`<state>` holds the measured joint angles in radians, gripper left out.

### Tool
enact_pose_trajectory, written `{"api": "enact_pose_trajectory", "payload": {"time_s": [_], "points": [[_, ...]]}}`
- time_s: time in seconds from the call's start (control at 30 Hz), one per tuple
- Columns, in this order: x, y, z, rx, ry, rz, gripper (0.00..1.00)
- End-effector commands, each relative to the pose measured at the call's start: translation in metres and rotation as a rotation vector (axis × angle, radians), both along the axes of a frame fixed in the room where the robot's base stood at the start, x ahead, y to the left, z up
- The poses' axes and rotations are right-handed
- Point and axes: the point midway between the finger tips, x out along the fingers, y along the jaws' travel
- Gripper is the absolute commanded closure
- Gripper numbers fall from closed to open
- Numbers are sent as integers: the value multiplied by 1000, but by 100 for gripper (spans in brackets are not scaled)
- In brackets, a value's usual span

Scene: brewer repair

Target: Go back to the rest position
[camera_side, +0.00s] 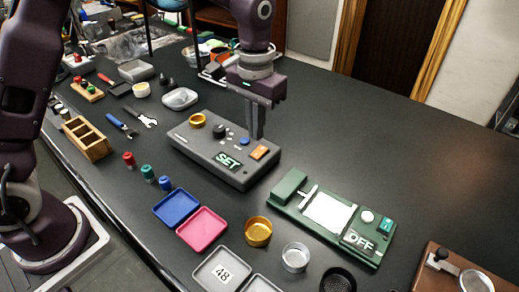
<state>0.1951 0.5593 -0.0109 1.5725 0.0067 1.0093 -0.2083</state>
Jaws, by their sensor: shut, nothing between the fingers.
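My gripper (256,136) is shut and empty, pointing straight down. Its fingertips are over the back edge of the grey control box (215,160), close to the blue button (244,141). I cannot tell whether they touch the box. The box also bears a gold ring (197,120), a black knob (219,131), an orange switch (259,152) and a display reading "SET" (228,161).
A green device (290,186) reading "OFF" lies to the right. Blue (176,207) and pink (202,229) trays, a gold cup (258,231) and a wooden rack (86,138) stand in front and left. The table's right back is clear.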

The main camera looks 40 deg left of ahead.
Motion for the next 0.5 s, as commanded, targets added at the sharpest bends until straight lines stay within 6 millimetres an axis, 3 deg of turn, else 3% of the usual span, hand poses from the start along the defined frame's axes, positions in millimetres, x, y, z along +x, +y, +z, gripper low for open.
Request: {"api": "enact_pose_trajectory", "payload": {"time_s": [0.2,0.5], "points": [[0,0,19,0,-1,0,100],[-1,0,21,0,0,0,100]]}}
